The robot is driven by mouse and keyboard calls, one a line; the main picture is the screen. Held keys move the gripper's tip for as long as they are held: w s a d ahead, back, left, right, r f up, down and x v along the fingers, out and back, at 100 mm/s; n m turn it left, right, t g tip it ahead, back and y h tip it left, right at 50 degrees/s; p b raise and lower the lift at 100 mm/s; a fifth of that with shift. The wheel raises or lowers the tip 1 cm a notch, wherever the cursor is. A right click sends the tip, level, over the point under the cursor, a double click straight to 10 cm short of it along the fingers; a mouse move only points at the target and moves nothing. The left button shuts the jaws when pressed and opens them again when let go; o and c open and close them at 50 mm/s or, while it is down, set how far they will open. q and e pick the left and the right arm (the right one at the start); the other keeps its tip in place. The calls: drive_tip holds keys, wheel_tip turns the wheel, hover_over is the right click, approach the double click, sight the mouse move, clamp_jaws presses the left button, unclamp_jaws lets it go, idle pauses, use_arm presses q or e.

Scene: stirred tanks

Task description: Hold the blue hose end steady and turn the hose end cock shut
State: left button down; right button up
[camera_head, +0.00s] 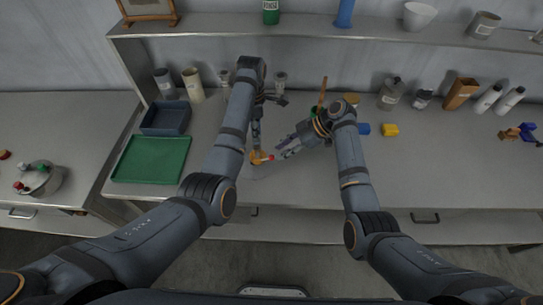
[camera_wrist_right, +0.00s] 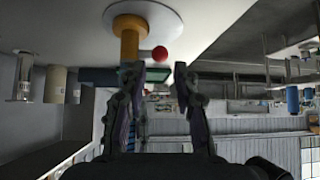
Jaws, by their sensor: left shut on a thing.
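A small orange-yellow fitting (camera_head: 257,158) with a red ball knob (camera_head: 271,157) stands on the counter. In the right wrist view it shows as an orange post (camera_wrist_right: 129,42) on a pale disc, with the red ball (camera_wrist_right: 160,53) beside it. My left gripper (camera_head: 257,146) comes down from above and is shut at the fitting; its fingers hide the part they grip. My right gripper (camera_head: 283,153) points left toward the red knob. Its fingers (camera_wrist_right: 158,75) are apart, with the knob beyond and between them. I cannot make out a blue hose end.
A green tray (camera_head: 152,178) and a dark blue bin (camera_head: 166,118) lie left. A blue piece (camera_head: 362,129) and a yellow block (camera_head: 390,130) lie right of my right gripper. Bottles and jars line the back under a shelf (camera_head: 215,27). The front right counter is clear.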

sight(272, 157)
drive_tip(key=x, duration=0.5)
drive_tip(key=shift+a+f, duration=0.2)
drive_tip(key=shift+a, duration=0.05)
drive_tip(key=shift+c, duration=0.4)
clamp_jaws()
